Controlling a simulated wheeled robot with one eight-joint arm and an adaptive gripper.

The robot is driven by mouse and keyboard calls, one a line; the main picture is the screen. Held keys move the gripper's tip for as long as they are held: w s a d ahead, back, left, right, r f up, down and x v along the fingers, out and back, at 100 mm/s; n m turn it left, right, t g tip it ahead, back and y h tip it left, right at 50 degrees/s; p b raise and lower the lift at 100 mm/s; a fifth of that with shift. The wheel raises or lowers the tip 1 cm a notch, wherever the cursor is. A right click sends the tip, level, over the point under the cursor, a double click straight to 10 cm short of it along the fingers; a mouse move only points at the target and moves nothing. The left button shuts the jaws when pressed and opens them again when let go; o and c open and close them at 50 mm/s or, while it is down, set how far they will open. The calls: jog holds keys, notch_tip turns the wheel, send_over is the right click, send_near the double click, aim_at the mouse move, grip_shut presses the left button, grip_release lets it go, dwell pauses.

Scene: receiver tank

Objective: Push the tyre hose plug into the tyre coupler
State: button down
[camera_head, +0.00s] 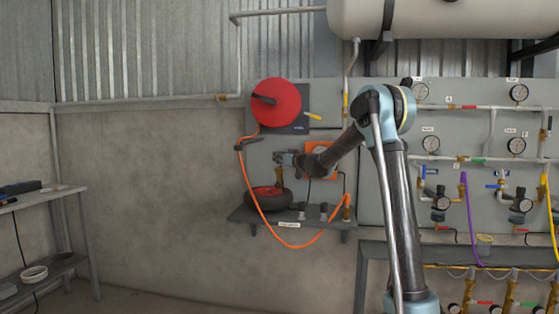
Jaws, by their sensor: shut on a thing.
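My gripper (281,158) is in front of the grey back panel, above the tyre and left of the orange box. It looks shut. A small dark part (279,177) shows just under its fingers, apparently held; it is too small to tell whether it is the tyre hose plug. A dark tyre with a red hub (268,199) lies on the wall shelf (290,224) below. Small fittings (323,211) stand on the shelf to the right of the tyre. I cannot tell which one is the tyre coupler.
A red hose reel (276,103) hangs above. An orange box (321,158) sits partly behind my arm. Gauges and pipes fill the right panel. A side bench (60,189) stands left.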

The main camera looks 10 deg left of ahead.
jog(key=shift+f, duration=0.4)
jog(key=c, duration=1.4)
grip_release()
jog(key=shift+s, duration=0.1)
jog(key=v, duration=1.2)
jog(key=shift+d, duration=0.1)
